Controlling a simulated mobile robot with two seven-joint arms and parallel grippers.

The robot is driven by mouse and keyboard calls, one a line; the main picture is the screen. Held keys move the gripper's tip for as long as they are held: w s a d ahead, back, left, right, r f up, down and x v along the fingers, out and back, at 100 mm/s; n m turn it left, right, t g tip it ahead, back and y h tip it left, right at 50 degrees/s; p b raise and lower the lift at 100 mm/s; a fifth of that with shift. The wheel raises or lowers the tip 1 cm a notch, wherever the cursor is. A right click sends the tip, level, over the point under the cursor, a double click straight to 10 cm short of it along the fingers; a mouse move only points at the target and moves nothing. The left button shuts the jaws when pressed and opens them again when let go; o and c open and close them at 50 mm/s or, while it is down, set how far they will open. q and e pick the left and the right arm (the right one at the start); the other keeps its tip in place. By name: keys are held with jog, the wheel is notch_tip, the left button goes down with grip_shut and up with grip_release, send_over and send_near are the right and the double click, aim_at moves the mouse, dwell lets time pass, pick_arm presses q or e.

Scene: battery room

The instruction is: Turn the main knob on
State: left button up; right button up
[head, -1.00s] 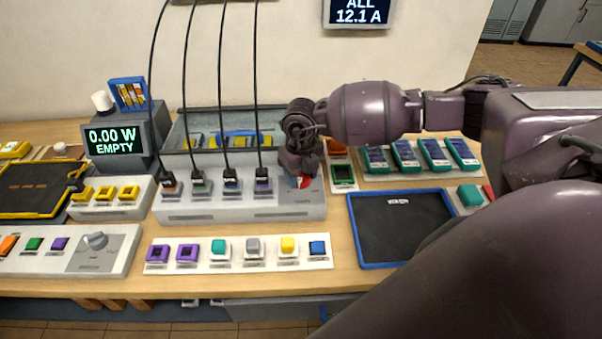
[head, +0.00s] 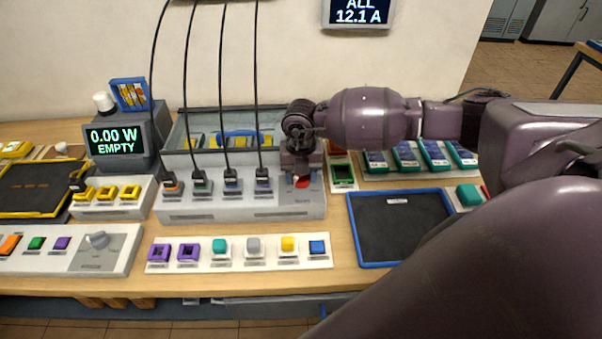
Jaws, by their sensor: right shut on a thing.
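A grey charging strip (head: 240,210) stands on the wooden bench, with several black cables plugged into coloured sockets along it. At its right end is a round red and white dial (head: 303,183), partly hidden by my right gripper. My right gripper (head: 299,175) points down over this dial and is shut on the knob there; the knob itself is mostly hidden by the fingers. Another knob, grey and round (head: 97,240), sits on the white panel at the front left, with nothing touching it. My left gripper is not in view.
A display (head: 115,140) at the left reads 0.00 W EMPTY. A wall screen (head: 357,12) reads ALL 12.1 A. A blue-rimmed dark tray (head: 352,225) lies right of the strip. A white row of coloured blocks (head: 240,265) lies in front.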

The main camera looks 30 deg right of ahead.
dwell(0.3)
jog(key=o, duration=0.9)
notch_tip(320, 180, up, 11)
jog(key=shift+f+b, duration=0.1)
jog(key=shift+b, duration=0.25)
